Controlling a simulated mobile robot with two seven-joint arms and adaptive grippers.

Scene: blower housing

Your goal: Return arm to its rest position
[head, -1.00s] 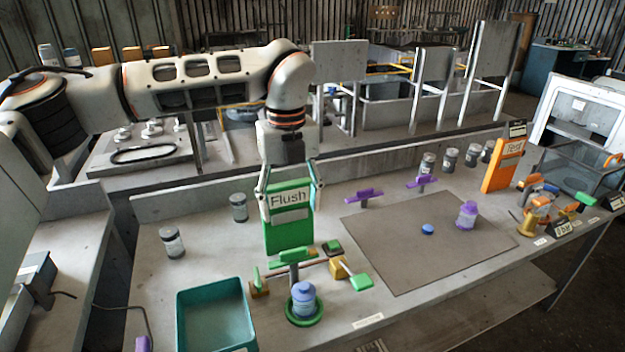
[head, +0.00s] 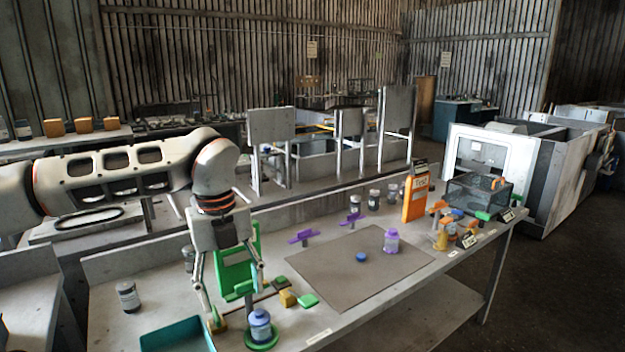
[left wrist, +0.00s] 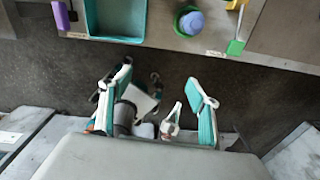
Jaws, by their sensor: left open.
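My left arm comes in from the left, and its gripper (head: 238,300) is open with nothing between the fingers. In the head view it appears in front of the green board (head: 236,268), left of and above a blue bottle (head: 260,326) in a green ring (head: 262,342). In the left wrist view the open fingers (left wrist: 158,95) are over dark floor, short of the bench edge. The blue bottle (left wrist: 192,22) stands in its ring beyond them. My right gripper is not in view.
A teal tray (head: 180,337) is on the bench left of the bottle. Green-and-orange blocks (head: 290,299) lie to its right. A grey mat (head: 345,272) holds a purple bottle (head: 391,240) and a blue cap (head: 361,257). An orange board (head: 416,198) stands farther right.

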